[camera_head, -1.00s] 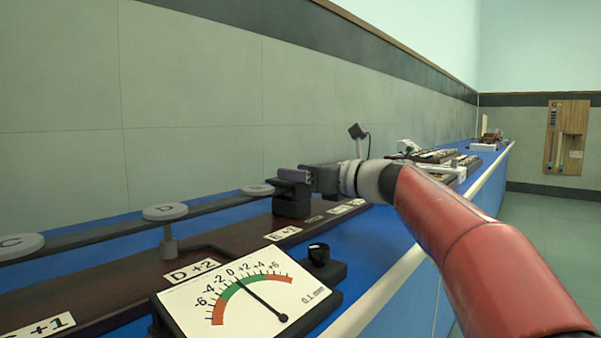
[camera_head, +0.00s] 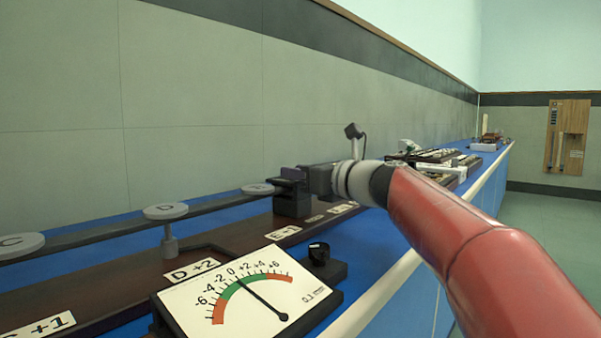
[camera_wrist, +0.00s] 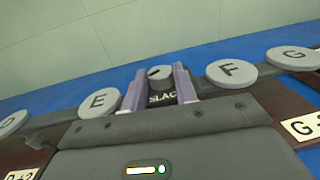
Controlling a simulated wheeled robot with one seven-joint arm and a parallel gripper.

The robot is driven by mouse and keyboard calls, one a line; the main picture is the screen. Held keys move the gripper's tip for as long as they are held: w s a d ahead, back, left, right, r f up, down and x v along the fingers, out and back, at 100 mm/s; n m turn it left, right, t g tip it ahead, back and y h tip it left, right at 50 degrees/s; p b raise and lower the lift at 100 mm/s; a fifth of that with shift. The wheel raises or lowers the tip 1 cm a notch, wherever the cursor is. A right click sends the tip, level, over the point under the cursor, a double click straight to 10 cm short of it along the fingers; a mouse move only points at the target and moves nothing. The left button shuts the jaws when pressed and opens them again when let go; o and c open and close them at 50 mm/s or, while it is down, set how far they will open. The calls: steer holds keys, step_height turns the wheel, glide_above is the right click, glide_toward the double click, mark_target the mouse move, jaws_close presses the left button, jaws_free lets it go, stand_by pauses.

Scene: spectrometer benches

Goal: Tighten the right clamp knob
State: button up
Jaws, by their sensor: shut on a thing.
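In the wrist view, a round grey clamp knob (camera_wrist: 160,76) with a dark line on top sits between the discs marked E (camera_wrist: 99,102) and F (camera_wrist: 230,72). A label with the letters "SLAC" shows just in front of it, partly cut off by a finger. My gripper (camera_wrist: 158,80) has one purple finger on each side of the knob and is shut on it.
Discs marked C (camera_head: 18,245) and D (camera_head: 165,211) line the bar at left. A wall rises behind the blue bench.

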steer(key=m+t+h, duration=0.3)
steer(key=shift+s+a+r+h+p, duration=0.1)
steer(key=shift+s+a+h+p, duration=0.2)
steer(key=shift+a+p, duration=0.1)
steer(key=shift+a+m+t+h+p, duration=0.15)
steer(key=shift+m+t+h+p, duration=0.65)
steer(key=shift+m+h, duration=0.8)
steer(key=shift+h, duration=0.6)
steer(key=o, duration=1)
steer(key=shift+c, duration=0.2)
steer(key=v, duration=0.6)
steer(key=shift+s, duration=0.4)
steer(key=shift+s+d+f, duration=0.2)
steer(key=shift+s+d, duration=0.1)
steer(key=shift+s, duration=0.2)
